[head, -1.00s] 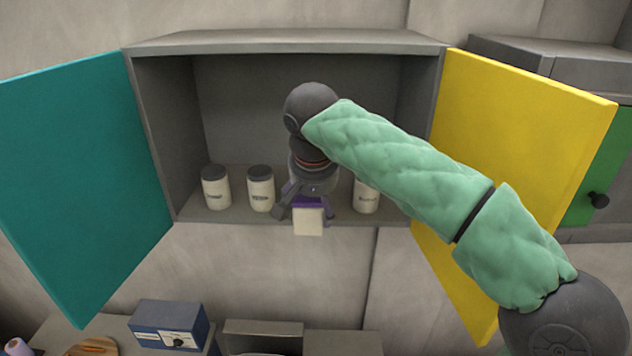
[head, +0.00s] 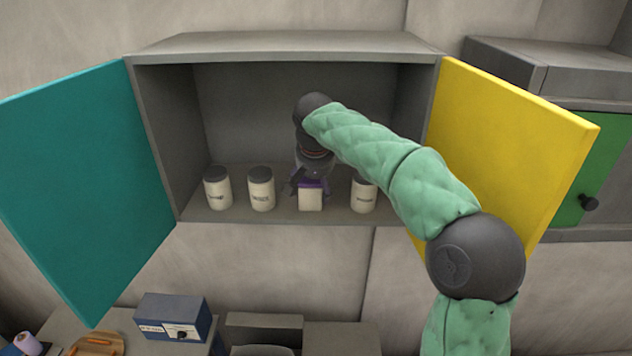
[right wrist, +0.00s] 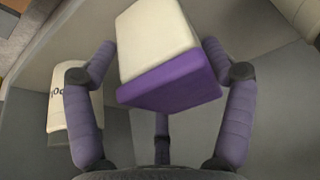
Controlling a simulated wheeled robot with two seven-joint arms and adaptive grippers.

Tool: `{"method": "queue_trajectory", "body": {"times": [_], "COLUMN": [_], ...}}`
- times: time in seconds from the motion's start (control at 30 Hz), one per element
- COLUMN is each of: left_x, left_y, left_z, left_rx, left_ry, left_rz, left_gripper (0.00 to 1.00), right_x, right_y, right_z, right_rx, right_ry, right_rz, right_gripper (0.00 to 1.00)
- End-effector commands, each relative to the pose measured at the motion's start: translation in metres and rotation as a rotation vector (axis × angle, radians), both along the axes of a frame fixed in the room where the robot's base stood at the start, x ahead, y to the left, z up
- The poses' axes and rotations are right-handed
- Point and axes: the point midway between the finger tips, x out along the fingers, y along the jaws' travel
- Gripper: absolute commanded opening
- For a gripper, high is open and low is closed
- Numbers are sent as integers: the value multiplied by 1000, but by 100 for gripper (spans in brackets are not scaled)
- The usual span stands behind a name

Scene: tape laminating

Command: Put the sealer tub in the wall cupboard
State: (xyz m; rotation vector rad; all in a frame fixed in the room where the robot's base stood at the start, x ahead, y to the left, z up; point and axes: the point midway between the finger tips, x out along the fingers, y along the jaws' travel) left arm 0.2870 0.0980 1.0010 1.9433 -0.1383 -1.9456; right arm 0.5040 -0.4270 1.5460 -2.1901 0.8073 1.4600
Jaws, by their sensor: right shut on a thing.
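The wall cupboard (head: 290,44) is open, with a teal door (head: 85,185) on the left and a yellow door (head: 510,150) on the right. The sealer tub (head: 311,199), a cream box with a purple lid, is inside the cupboard, low over its floor between the jars. I cannot tell whether it touches the floor. My right gripper (head: 309,184) is shut on the tub from behind and above. In the right wrist view the tub (right wrist: 160,50) sits between the fingers, purple side towards the palm. My left gripper is not in view.
Cream jars with dark lids stand in the cupboard: two left of the tub (head: 217,188) (head: 261,189) and one at its right (head: 363,195). A green-doored cabinet (head: 595,165) is at right. Below are a blue box (head: 172,318) and a wooden board (head: 97,344).

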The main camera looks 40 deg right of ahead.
Motion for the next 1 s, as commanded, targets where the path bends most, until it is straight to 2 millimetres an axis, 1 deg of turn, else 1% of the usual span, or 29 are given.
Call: {"method": "queue_trajectory", "body": {"times": [0.27,0.4,0.43,0.47,0.5,0.87,1.0], "left_x": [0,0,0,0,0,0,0], "left_y": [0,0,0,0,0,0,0], "left_z": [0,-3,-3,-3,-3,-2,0], "left_rx": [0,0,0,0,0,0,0], "left_ry": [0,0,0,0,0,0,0], "left_rz": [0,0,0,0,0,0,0], "left_gripper": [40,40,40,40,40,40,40], "right_x": [0,0,0,0,0,0,-1], "right_y": [0,0,0,0,0,0,1], "right_z": [-1,-5,-6,-5,-5,-4,3], "right_rx": [0,0,0,0,0,0,0], "right_ry": [-3,-3,0,0,0,0,-4], "right_rz": [-1,-1,-1,-1,-1,-1,0], "right_gripper": [35,35,86,94,100,100,100]}}
